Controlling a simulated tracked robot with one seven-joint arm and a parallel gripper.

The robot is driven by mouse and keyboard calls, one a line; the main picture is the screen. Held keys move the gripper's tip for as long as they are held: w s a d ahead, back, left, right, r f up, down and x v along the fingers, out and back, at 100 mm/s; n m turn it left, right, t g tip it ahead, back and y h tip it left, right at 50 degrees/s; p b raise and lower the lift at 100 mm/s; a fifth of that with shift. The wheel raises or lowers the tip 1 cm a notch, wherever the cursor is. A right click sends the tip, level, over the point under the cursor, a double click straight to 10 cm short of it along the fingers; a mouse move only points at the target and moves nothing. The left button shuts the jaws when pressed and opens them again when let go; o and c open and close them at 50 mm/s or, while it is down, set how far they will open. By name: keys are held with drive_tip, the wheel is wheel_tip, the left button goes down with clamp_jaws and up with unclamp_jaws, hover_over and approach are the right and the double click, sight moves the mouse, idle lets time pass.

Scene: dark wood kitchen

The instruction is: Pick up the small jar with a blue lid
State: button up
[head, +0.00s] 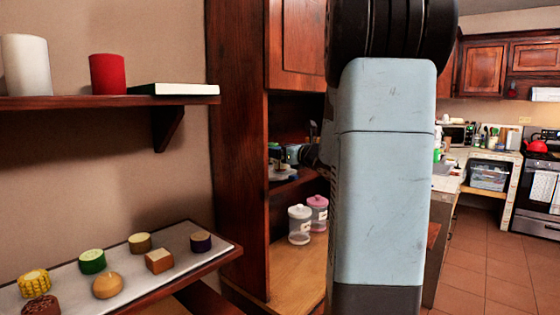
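No small jar with a blue lid can be made out for certain. A small bluish item (292,153) sits on the cabinet's middle shelf (284,186), too small to identify. Dark parts that look like my gripper (311,152) show beside it, at the left edge of my arm. Whether the fingers are open, or touch anything, cannot be told. My large pale blue arm link hides much of the cabinet. Below the shelf stand a clear jar with a white lid (300,226) and a jar with a pink lid (318,213).
At left, a wall shelf (60,102) holds a white cylinder, a red cup (108,74) and a book. Below it, a lower shelf (65,276) carries several small food-like items. Open tiled floor (485,265) and a stove (540,190) lie at right.

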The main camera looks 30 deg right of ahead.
drive_tip(key=c, duration=1.3)
drive_tip(key=shift+r, duration=0.1)
